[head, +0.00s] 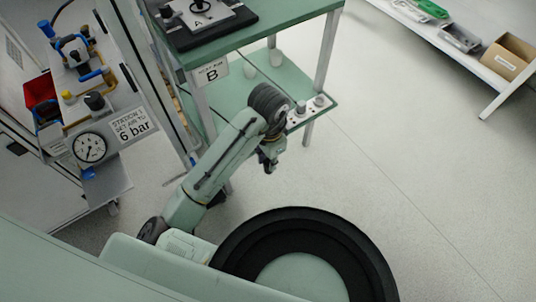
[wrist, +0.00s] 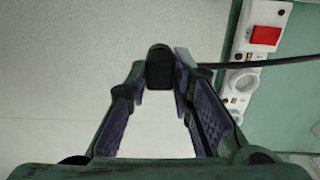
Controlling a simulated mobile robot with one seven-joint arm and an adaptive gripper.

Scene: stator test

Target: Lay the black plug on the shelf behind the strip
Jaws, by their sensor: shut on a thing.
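The black plug (wrist: 159,68) is between the fingertips of my gripper (wrist: 160,80) in the wrist view, which is shut on it. A dark cord (wrist: 285,62) runs right from near the fingertips and across the strip. The white strip (wrist: 240,82), with a red switch (wrist: 266,35) and sockets, lies to the right of the plug. In the head view my gripper (head: 268,162) hangs over open floor, in front of the green lower shelf (head: 235,113). The strip (head: 307,111) sits along that shelf's front edge. The plug is too small to make out there.
The green upper top (head: 270,32) lies above the shelf, with a label B (head: 212,73) and table legs beside it. A station with a gauge (head: 90,148) is at left.

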